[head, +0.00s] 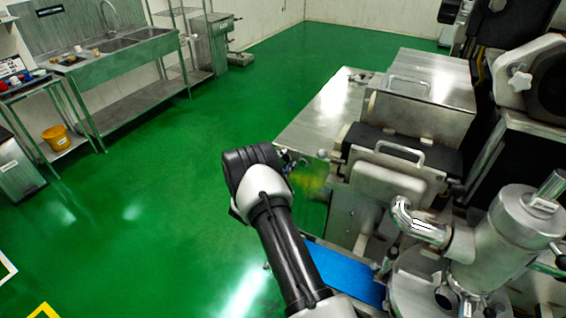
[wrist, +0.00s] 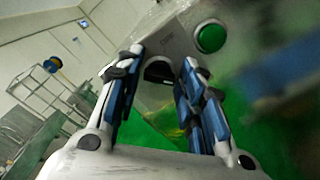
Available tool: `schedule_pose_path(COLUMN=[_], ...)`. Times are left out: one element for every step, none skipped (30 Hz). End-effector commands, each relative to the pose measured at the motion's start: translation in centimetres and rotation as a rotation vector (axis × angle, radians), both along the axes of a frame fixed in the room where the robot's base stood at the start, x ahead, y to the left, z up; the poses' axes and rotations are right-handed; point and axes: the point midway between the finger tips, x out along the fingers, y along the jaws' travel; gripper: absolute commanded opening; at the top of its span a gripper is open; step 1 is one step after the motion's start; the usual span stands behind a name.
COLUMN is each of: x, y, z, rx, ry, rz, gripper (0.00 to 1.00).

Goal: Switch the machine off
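The encrusting machine (head: 405,130) stands on the right of the head view, a large metal body with handles. In the wrist view a grey panel (wrist: 182,28) carries a round green button (wrist: 210,37) at the upper right. A dark rounded part (wrist: 160,71), perhaps a knob, shows lower on the panel, between my fingertips in the picture. My gripper (wrist: 160,58) is open, its two blue-and-grey fingers apart on either side of that dark part. I cannot tell whether they touch it. In the head view my gripper is mostly hidden behind my wrist, beside the machine's left side.
A blue belt (head: 345,274) lies low beside my arm, and a steel hopper (head: 510,240) stands at the lower right. A sink bench (head: 125,60) and an orange bucket (head: 56,138) are at the left. The green floor (head: 150,200) between is clear.

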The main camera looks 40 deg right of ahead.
Motion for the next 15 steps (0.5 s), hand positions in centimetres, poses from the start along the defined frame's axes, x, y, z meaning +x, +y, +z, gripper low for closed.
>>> schedule_pose_path(x=[0.00, 0.00, 0.00, 0.00, 0.00, 0.00, 0.00, 0.00, -0.01, -0.01, -0.01, -0.01, -0.01, -0.01, -0.02], y=[0.01, 0.01, 0.01, 0.01, 0.01, 0.01, 0.01, 0.01, 0.02, 0.02, 0.02, 0.02, 0.02, 0.02, 0.01], z=[0.00, 0.00, 0.00, 0.00, 0.00, 0.00, 0.00, 0.00, -0.01, -0.01, -0.01, -0.01, -0.01, -0.01, -0.02], rx=[0.000, 0.000, 0.000, 0.000, 0.000, 0.000, 0.000, 0.000, 0.000, 0.000, 0.000, 0.000, 0.000, 0.000, 0.000], ry=[0.000, 0.000, 0.000, 0.000, 0.000, 0.000, 0.000, 0.000, 0.000, 0.000, 0.000, 0.000, 0.000, 0.000, 0.001], rz=[0.000, 0.000, 0.000, 0.000, 0.000, 0.000, 0.000, 0.000, 0.000, 0.000, 0.000, 0.000, 0.000, 0.000, 0.000], gripper=[0.30, 0.28, 0.25, 0.23, 0.21, 0.18, 0.16, 0.14, 0.12, 0.10, 0.08, 0.05, 0.04, 0.04, 0.04])
